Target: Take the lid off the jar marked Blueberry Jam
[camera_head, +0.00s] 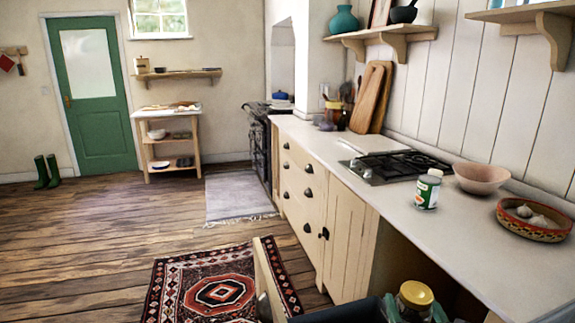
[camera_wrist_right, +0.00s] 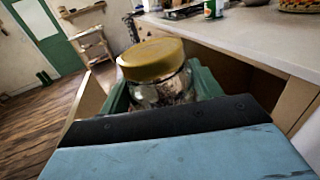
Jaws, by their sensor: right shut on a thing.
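A glass jar (camera_head: 414,308) with a gold-yellow lid (camera_head: 416,294) is at the bottom edge of the head view, low in front of the counter. My right gripper (camera_head: 414,316) is shut on the jar's glass body, below the lid. In the right wrist view the jar (camera_wrist_right: 163,91) stands upright between the dark green fingers, and the lid (camera_wrist_right: 151,59) sits on its top. No label can be read on the jar. My left gripper does not show.
The counter (camera_head: 480,245) holds a green-and-white container (camera_head: 428,189), a pink bowl (camera_head: 481,179), a patterned dish (camera_head: 515,222) with garlic and a gas hob (camera_head: 384,168). Bare counter lies nearest. A wooden panel (camera_head: 268,278) stands out from the cabinets over a red rug (camera_head: 200,285).

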